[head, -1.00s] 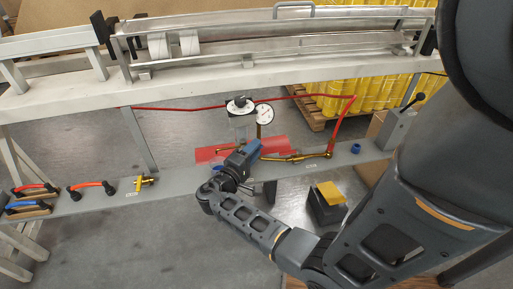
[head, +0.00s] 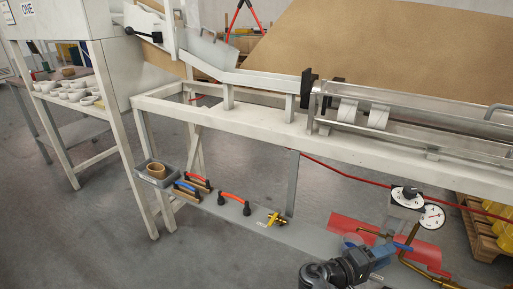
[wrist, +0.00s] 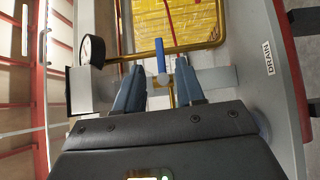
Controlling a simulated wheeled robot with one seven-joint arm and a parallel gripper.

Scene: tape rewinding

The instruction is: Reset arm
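My gripper (head: 382,256) is low at the right of the head view, just left of the valve and gauge. In the wrist view my gripper (wrist: 160,70) has its two blue fingers apart, with nothing seen clamped. A small blue valve lever (wrist: 160,56) shows upright between and beyond the fingertips; it also shows in the head view (head: 412,234), close to the fingers. Whether a finger touches it I cannot tell. The round white gauge (wrist: 93,50) is left of the fingers in the wrist view, and it also shows in the head view (head: 432,217).
A grey shelf (head: 245,235) below the white frame (head: 255,124) carries red and blue handled tools, a yellow fitting (head: 276,219) and a grey bin (head: 155,173). Brass piping (head: 425,270) and a red sheet (head: 345,224) surround the valve. A DRAIN plate (wrist: 280,60) stands right.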

